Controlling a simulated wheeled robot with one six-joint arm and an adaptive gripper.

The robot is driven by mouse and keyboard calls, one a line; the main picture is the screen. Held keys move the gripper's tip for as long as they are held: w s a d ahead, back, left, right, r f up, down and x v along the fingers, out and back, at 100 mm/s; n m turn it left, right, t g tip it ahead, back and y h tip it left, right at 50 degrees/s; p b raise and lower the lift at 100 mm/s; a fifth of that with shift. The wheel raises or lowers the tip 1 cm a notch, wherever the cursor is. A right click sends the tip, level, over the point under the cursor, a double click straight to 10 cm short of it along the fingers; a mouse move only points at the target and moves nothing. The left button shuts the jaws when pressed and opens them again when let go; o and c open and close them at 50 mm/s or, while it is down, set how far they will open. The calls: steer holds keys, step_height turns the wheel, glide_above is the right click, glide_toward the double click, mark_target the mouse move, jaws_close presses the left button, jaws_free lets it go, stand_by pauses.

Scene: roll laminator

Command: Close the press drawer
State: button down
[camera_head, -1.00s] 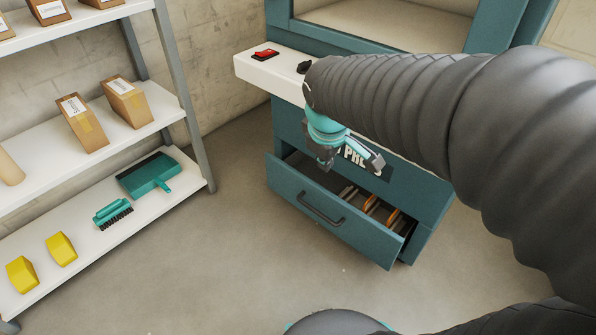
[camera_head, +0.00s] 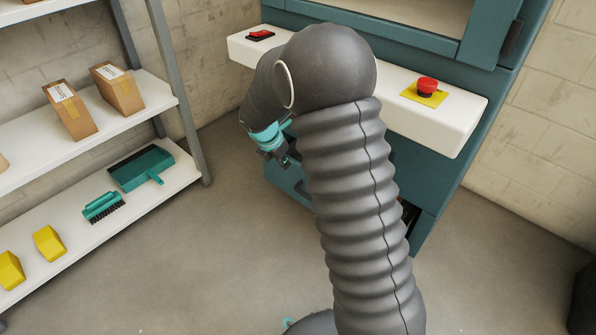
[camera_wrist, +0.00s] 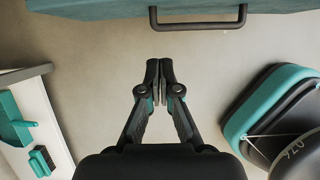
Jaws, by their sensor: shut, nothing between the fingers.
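The press drawer's teal front (camera_head: 284,183) shows just left of my arm in the head view; most of the drawer is hidden behind the arm. A dark gap with something pale inside shows at the right of the arm, so the drawer looks open, but I cannot tell how far. In the wrist view the drawer front (camera_wrist: 100,8) runs along the top edge, with its dark bar handle (camera_wrist: 198,24). My gripper (camera_wrist: 159,66) is shut and empty, apart from the handle and short of it. In the head view my gripper (camera_head: 276,158) hangs by the drawer's left end.
The press has a white ledge (camera_head: 455,122) with a red button (camera_head: 427,86) and a red switch (camera_head: 260,36). A shelf (camera_head: 165,185) at left holds a dustpan (camera_head: 142,167), a brush (camera_head: 103,206), boxes and yellow blocks. The floor (camera_head: 225,260) between is clear.

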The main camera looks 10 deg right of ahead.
steer(key=b, duration=0.2)
glide_toward(298, 173)
steer(key=s+f, duration=0.4)
steer(key=f, duration=0.1)
steer(key=shift+w+d+r, duration=0.2)
steer(key=shift+w+d, duration=0.2)
steer(key=shift+d, duration=0.1)
steer(key=shift+w+d+r, duration=0.15)
steer(key=shift+w+d, duration=0.25)
steer(key=shift+d, duration=0.1)
steer(key=shift+w+d, duration=0.4)
steer(key=shift+d, duration=0.15)
steer(key=w+d+p, duration=0.2)
steer(key=d, duration=0.1)
steer(key=shift+w+d+r, duration=0.1)
steer(key=shift+w+r, duration=0.05)
steer(key=shift+r, duration=0.05)
steer(key=shift+w+d+f, duration=0.2)
